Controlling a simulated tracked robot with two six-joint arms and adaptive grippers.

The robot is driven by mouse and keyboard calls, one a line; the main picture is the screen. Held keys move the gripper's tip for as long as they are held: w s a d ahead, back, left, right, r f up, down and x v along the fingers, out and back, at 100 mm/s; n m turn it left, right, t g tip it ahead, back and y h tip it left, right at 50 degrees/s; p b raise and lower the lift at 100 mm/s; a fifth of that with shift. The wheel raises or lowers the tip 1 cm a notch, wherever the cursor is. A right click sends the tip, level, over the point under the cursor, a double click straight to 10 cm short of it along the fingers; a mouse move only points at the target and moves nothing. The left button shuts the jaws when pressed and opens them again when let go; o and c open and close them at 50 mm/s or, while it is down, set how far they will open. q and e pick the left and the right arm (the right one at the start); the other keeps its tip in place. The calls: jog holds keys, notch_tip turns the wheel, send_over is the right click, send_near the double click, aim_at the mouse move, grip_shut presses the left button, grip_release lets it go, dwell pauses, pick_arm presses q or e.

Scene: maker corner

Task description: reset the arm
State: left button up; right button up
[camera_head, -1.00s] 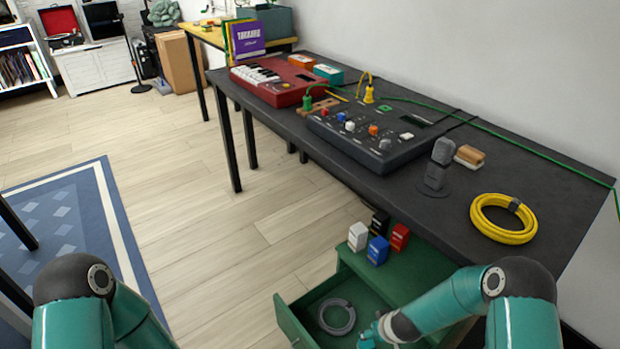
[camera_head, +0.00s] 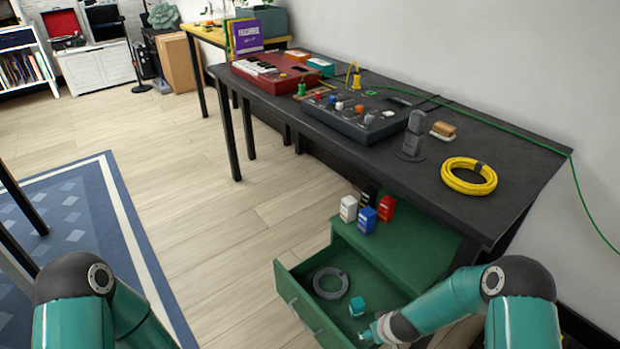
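My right arm comes in from the lower right. Its gripper (camera_head: 372,332) is at the front wall of the open green drawer (camera_head: 301,299), seen small and from behind, so its fingers are not clear. A small teal block (camera_head: 357,306) lies in the drawer just beyond it, apart from the gripper in the picture. A grey cable coil (camera_head: 330,283) lies in the drawer to the left of the block. My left arm shows only its upper links at the lower left, and its gripper is out of view.
Several small boxes, including a blue one (camera_head: 366,220), stand on the green cabinet (camera_head: 398,255) under the black desk (camera_head: 505,190). The desk holds a yellow cable coil (camera_head: 468,177), a microphone (camera_head: 415,133), a mixer (camera_head: 355,116) and a red keyboard (camera_head: 277,75).

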jog(key=s+a+f+m+g+y+b, duration=0.1)
jog(key=s+a+f+m+b, duration=0.15)
jog(key=s, duration=0.45)
jog(key=s+a+f+m+g+y+b, duration=0.1)
jog(key=s+f+b, duration=0.25)
jog(key=s, duration=0.35)
jog(key=s+a+f+m+g+y+b, duration=0.1)
jog(key=s+a+f+b, duration=0.15)
jog(key=s, duration=0.45)
notch_tip(320, 180, up, 34)
jog(key=p, duration=3.3)
jog(key=shift+s+r+g, duration=0.25)
jog(key=shift+s+g, duration=0.05)
jog(key=shift+s, duration=0.1)
jog(key=shift+m, duration=0.25)
jog(key=shift+c, duration=0.4)
